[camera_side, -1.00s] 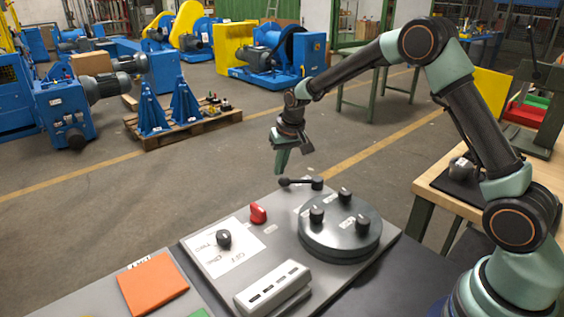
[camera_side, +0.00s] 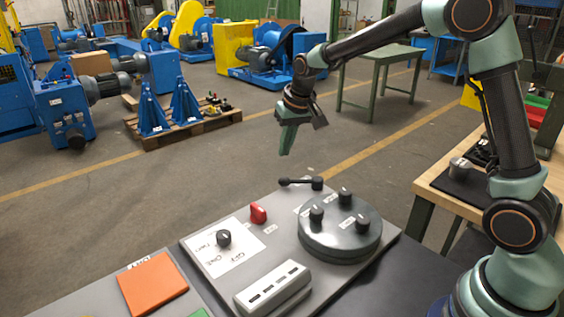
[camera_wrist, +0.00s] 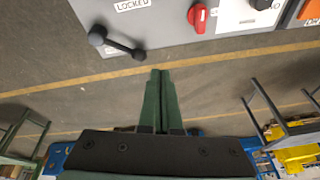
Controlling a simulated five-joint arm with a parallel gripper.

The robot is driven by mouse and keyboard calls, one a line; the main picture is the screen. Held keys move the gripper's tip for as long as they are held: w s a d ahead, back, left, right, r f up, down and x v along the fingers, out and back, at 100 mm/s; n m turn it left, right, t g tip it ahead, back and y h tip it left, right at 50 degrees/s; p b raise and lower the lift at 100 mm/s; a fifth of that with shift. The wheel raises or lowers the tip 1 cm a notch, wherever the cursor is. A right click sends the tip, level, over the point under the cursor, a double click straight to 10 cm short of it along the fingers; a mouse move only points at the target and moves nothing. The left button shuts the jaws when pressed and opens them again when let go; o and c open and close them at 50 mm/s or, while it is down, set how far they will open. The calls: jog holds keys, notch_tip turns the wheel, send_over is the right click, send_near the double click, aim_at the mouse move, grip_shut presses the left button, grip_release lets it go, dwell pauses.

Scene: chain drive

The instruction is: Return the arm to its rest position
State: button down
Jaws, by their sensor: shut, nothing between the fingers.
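My gripper (camera_side: 285,150) is shut and empty. In the side view it hangs in the air above and behind the back edge of the grey panel (camera_side: 224,282), pointing down, apart from everything. In the wrist view its two green fingers (camera_wrist: 159,75) lie together, pointing toward the panel's edge. My arm reaches in from the right, with its elbow high at the top right.
A wooden bench (camera_side: 450,190) stands at right.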

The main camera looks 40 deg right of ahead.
jog(key=s+r+n+t, duration=0.1)
jog(key=s+r, duration=0.2)
jog(key=s, duration=0.8)
jog(key=s+a+r+n+t, duration=0.1)
jog(key=s+r, duration=0.3)
jog(key=s, duration=0.7)
jog(key=shift+s+r+n, duration=0.15)
jog(key=shift+n, duration=0.35)
jog(key=shift+a, duration=0.1)
